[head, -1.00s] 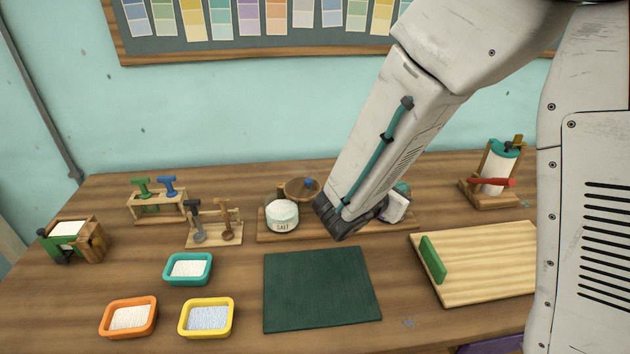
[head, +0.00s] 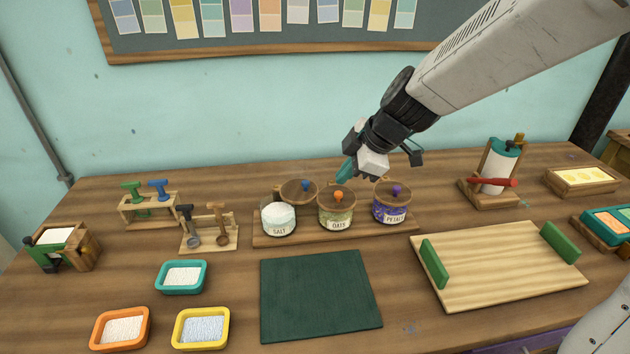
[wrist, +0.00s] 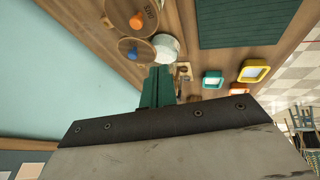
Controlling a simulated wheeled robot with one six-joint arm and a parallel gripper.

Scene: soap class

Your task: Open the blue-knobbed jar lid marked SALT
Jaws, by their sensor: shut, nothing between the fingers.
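The SALT jar (head: 279,220) stands at the left end of a wooden rack, its white contents showing at the open mouth. Its round wooden lid (head: 290,194) with a blue knob (head: 305,185) is off the mouth, swung aside behind and right of it. In the wrist view the blue knob (wrist: 137,47) and the white-filled SALT jar (wrist: 170,46) show side by side. My gripper (head: 344,172) is shut and empty, above and behind the OATS jar, to the right of the salt lid and apart from it. Its teal fingers show in the wrist view (wrist: 157,85).
The OATS jar (head: 336,215) with an orange knob and the PETALS jar (head: 389,210) with a purple knob are lidded, right of SALT. A green mat (head: 320,290) lies in front. A tool stand (head: 208,235) is to the left, a wooden board (head: 490,270) to the right.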

